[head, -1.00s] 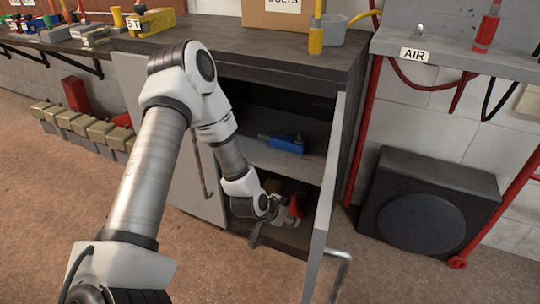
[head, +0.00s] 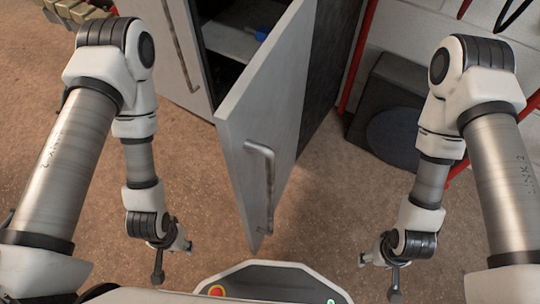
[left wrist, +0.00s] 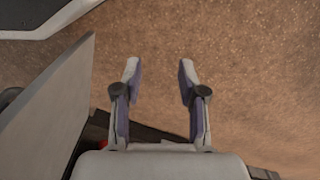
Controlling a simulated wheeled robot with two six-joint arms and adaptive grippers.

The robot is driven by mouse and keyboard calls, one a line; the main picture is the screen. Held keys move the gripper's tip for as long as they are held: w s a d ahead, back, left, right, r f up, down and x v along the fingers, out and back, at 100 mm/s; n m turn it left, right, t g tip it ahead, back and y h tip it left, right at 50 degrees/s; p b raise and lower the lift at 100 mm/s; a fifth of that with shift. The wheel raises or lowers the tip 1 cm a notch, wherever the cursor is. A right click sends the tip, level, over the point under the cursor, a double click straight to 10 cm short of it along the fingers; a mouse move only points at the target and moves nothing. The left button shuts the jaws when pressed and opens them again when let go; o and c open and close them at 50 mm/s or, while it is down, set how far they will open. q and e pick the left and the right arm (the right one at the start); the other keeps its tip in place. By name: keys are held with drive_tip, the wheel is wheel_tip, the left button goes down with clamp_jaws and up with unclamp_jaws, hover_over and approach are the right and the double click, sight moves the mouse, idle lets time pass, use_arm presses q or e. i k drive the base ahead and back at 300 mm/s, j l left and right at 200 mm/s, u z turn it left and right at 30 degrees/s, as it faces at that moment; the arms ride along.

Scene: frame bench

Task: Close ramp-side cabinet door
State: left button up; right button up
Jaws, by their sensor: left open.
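The grey cabinet door (head: 245,125) stands open, its free edge swung out toward me. Its bar handle (head: 264,180) is on the visible outer face near that edge. My left gripper (head: 172,259) is open and empty, left of the door's free edge and apart from it. In the left wrist view, my left gripper (left wrist: 158,72) has spread fingers with bare floor between them, and a grey panel (left wrist: 45,115) is at the left. My right gripper (head: 379,272) is open and empty, right of the door and apart from it.
The other cabinet door (head: 165,40) is shut, with its own bar handle. A blue item (head: 263,33) lies on the shelf inside. A black box (head: 390,120) stands on the floor at the right, near red pipes. Brown floor around the open door is clear.

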sight(258, 124)
drive_tip(key=k+l+z, duration=0.15)
drive_tip(key=k, duration=0.35)
drive_tip(key=k+l+z, duration=0.1)
drive_tip(key=k+l, duration=0.35)
